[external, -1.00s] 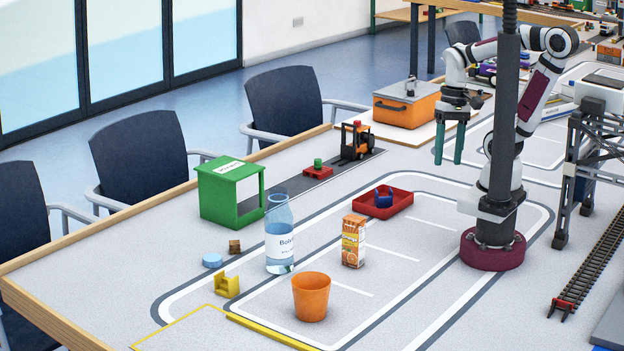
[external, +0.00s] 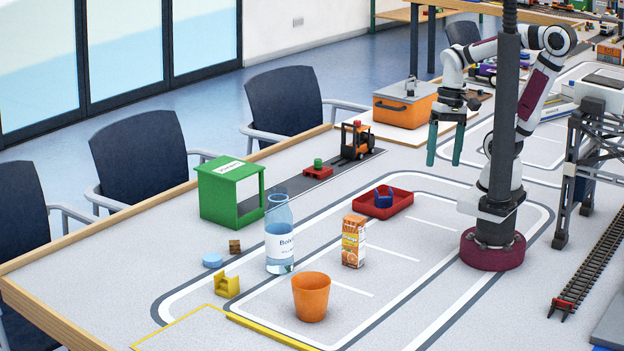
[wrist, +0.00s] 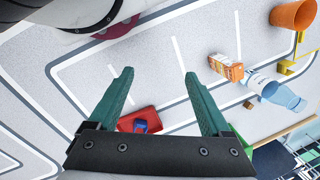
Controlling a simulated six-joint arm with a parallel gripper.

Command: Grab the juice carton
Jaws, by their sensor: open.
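The juice carton (external: 353,241) is a small orange and white box standing upright on the table, between the blue bottle (external: 279,236) and the red tray (external: 383,204). It also shows in the wrist view (wrist: 226,68), right of the fingers. My gripper (external: 444,163) has green fingers that are spread apart and empty. It hangs above the table, behind and to the right of the carton in the external view, well away from it. In the wrist view my gripper (wrist: 157,88) has only bare table and the red tray beneath it.
An orange cup (external: 311,297) stands in front of the carton. The red tray holds a blue item (external: 383,196).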

